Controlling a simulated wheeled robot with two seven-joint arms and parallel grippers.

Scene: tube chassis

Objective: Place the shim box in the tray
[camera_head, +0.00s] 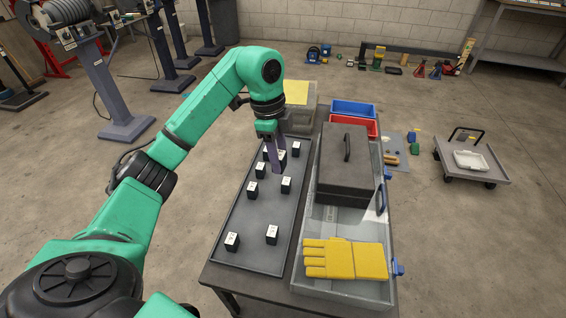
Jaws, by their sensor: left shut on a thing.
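A long, shallow dark grey tray (250,222) lies on the left part of the table. Several small black boxes with white labelled tops stand spaced out in it, such as a front box (232,241) and another front box (272,235). My left gripper (277,165) points down over the far half of the tray. It is shut on a small box with a white face (282,153), the shim box, mostly hidden by the fingers. I cannot tell whether this box touches the tray floor. My right gripper is not in view.
Right of the tray, a grey metal bin (343,289) holds a dark toolbox (346,178) and a yellow glove (345,259). A red bin (366,127) and a blue bin (354,108) stand behind. The tray's front middle is clear between boxes.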

